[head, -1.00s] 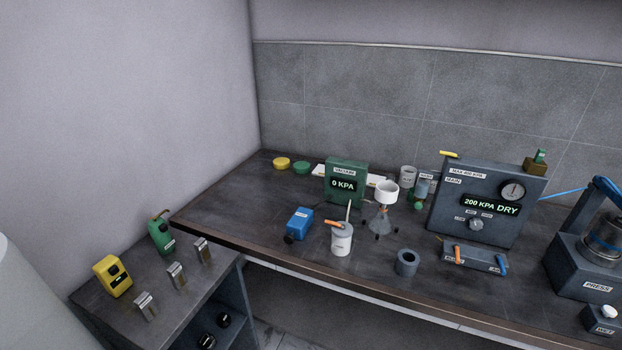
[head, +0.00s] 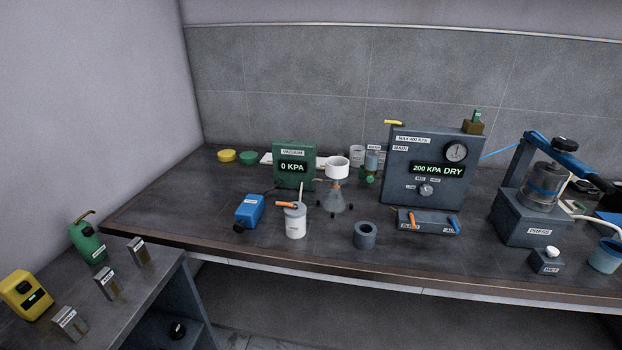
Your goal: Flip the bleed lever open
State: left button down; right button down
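A low grey valve block (head: 431,219) stands on the bench in front of the grey gauge panel. It carries an orange lever (head: 411,217) at its left and a blue lever (head: 454,223) at its right. The small labels on its front are too small to read for certain, so I cannot tell surely which is the bleed lever. Another orange lever (head: 286,205) sits on top of a white pot (head: 296,225) further left. Neither of my grippers shows in the head view.
The gauge panel (head: 400,168) reads 200 KPA DRY and the green vacuum box (head: 293,152) reads 0 KPA. A grey ring (head: 365,236) stands left of the valve block, the press (head: 525,222) to its right. A side table (head: 130,290) at left holds bottles and small blocks.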

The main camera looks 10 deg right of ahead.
aim_at(410, 213)
jog(key=i+l+z, duration=0.1)
jog(key=l+z, duration=0.15)
jog(key=i+l+z, duration=0.3)
jog(key=l, duration=0.15)
jog(key=l+z, duration=0.25)
jog(key=i+l, duration=0.05)
